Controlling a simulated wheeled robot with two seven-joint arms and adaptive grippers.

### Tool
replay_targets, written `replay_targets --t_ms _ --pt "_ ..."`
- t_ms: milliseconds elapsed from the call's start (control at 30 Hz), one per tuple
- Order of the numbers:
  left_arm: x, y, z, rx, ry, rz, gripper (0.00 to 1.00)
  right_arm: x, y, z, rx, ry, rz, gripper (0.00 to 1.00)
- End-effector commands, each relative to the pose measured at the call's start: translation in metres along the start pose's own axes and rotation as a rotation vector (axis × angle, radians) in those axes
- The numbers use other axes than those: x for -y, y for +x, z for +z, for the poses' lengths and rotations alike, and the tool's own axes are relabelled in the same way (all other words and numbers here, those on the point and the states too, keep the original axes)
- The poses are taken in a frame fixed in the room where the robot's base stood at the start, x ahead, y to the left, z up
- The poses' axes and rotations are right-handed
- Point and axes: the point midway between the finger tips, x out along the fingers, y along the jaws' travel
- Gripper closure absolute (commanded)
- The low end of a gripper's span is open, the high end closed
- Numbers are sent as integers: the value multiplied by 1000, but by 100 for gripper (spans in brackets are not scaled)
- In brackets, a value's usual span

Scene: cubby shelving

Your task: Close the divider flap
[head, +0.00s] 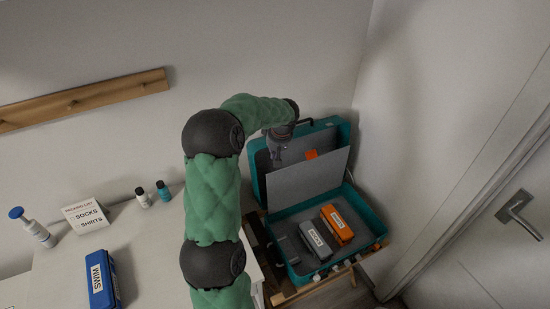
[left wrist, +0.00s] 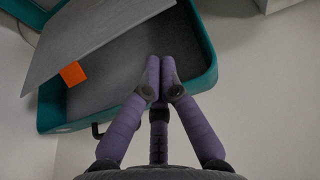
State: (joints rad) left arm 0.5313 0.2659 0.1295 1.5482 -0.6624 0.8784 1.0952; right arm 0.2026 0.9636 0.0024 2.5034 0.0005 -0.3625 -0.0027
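A teal suitcase (head: 348,136) stands open, its lid raised at the back. The grey divider flap (head: 305,183) leans out from the lid, leaving a gap behind it. An orange tab (head: 311,154) shows at the flap's upper edge. In the left wrist view the flap (left wrist: 85,42) and tab (left wrist: 73,74) are at upper left, with the lid's dark interior beside them. My left gripper (head: 276,152) is at the lid's upper left, by the gap behind the flap. Its fingertips (left wrist: 158,68) are together with nothing between them; contact with the lid or flap is unclear. My right gripper is not in view.
Walls stand close behind and right; a door (head: 490,240) is at right.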

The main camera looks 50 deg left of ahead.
Motion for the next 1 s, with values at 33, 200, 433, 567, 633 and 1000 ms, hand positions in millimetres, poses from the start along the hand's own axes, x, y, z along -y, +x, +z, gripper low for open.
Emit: replay_targets --t_ms 33,200,433,567,633,1000 --pt "1 10 1 3 0 -3 100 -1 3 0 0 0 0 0" --pt "0 41 2 4 1 -3 100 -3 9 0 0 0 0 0" --pt "0 73 2 2 1 0 100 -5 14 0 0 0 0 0" --pt "0 82 1 2 1 0 100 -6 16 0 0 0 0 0" --pt "0 85 1 2 1 1 100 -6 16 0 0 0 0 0" --pt "0 86 1 1 2 1 100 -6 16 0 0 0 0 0"
